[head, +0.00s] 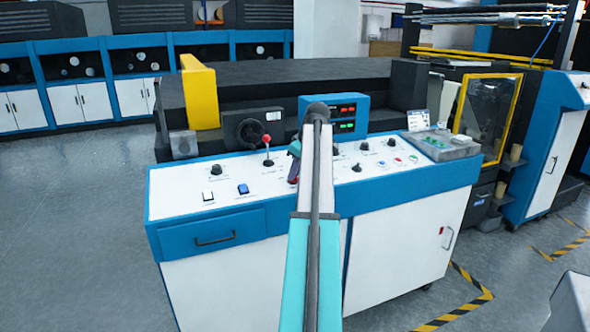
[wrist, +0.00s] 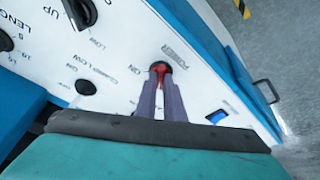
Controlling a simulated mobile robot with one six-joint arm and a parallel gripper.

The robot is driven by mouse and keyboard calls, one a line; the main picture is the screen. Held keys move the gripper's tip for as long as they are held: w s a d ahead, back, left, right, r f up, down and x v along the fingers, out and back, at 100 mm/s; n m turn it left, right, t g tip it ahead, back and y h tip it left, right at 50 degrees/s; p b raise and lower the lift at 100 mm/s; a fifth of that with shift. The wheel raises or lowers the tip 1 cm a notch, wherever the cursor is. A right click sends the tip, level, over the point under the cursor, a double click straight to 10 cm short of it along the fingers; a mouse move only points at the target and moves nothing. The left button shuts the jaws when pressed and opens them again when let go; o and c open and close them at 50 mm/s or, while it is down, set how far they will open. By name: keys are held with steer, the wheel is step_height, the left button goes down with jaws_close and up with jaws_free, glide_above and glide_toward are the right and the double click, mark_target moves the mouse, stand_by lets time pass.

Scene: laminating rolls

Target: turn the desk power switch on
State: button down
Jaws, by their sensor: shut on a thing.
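The desk power switch is a red handle (wrist: 161,70) on a round black base, with the printed word POWER beside it in the wrist view. My gripper (wrist: 160,80) has its two purple-grey fingers shut on this red handle, one finger on each side. In the head view my gripper (head: 293,165) is low over the white top of the blue desk (head: 225,185). My arm covers much of that spot, so the switch is mostly hidden there. I cannot tell from these frames which position the switch is set to.
A red-topped lever (head: 267,142) stands left of my gripper. A white rocker (head: 208,196) and a blue rocker (head: 243,189) sit at the front left. Black knobs (head: 364,145) and small coloured buttons (head: 398,161) lie to the right. A display box (head: 345,118) rises behind.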

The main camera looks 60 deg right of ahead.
steer(key=m+p, duration=0.2)
steer(key=m+h+p, duration=0.1)
steer(key=m, duration=0.1)
steer(key=shift+a, duration=0.25)
steer(key=m+h+p, duration=0.1)
steer(key=m+p, duration=0.1)
steer(key=m, duration=0.2)
steer(key=shift+w+g, duration=0.1)
steer(key=shift+g, duration=0.3)
steer(key=m+g+p, duration=0.1)
steer(key=m+p, duration=0.2)
steer(key=m, duration=0.2)
steer(key=shift+w+h, duration=0.1)
steer(key=shift+h, duration=0.3)
steer(key=shift+m+g+p, duration=0.4)
steer(key=shift+m+p, duration=0.1)
steer(key=shift+m, duration=1)
steer(key=shift+f, duration=0.1)
steer(key=c, duration=1.9)
jaws_free()
steer(key=shift+o, duration=0.2)
